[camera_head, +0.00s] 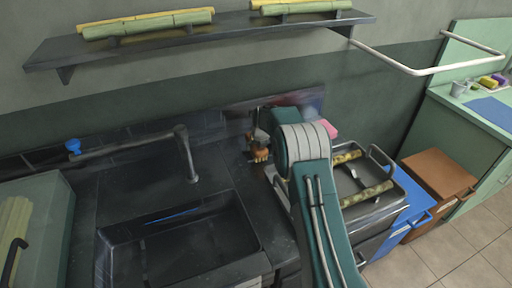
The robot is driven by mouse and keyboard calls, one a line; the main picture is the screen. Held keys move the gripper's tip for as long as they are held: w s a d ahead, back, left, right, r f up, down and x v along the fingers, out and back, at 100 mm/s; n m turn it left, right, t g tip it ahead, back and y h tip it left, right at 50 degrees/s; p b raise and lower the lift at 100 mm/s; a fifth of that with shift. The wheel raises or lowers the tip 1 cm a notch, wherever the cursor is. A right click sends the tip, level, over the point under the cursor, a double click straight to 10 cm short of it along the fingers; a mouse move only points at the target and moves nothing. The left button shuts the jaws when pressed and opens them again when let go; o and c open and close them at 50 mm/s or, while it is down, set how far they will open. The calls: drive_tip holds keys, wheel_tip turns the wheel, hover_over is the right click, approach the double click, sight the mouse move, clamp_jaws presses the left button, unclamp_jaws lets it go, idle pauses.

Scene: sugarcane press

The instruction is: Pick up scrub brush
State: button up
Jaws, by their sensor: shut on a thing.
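The scrub brush (260,155), a small orange-brown piece, shows just left of my teal arm's end, at the back of the dark counter right of the sink. My gripper (261,137) is partly hidden by the arm and the brush, and it is shut on the brush. Its fingertips are too small to make out clearly. I cannot tell whether the brush touches the counter.
A dark sink (180,245) with a faucet (185,150) is on the left. A metal tray (385,205) with cane pieces is right of my arm. A pink object (327,129) is behind it. A shelf (225,27) with cane hangs above.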

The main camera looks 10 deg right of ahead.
drive_tip(key=shift+f, duration=0.1)
drive_tip(key=shift+d+r, duration=0.1)
drive_tip(key=shift+r, duration=0.35)
wheel_tip(320, 180, up, 3)
drive_tip(key=shift+f, duration=0.2)
drive_tip(key=s+r, duration=0.2)
drive_tip(key=s+d+r, duration=0.1)
drive_tip(key=s+r, duration=0.1)
drive_tip(key=r, duration=0.1)
drive_tip(key=shift+s, duration=0.1)
drive_tip(key=s+d+r, duration=0.2)
drive_tip(key=s+r, duration=0.2)
drive_tip(key=s, duration=0.5)
drive_tip(key=shift+s+d+r, duration=0.2)
drive_tip(key=shift+d+r, duration=0.1)
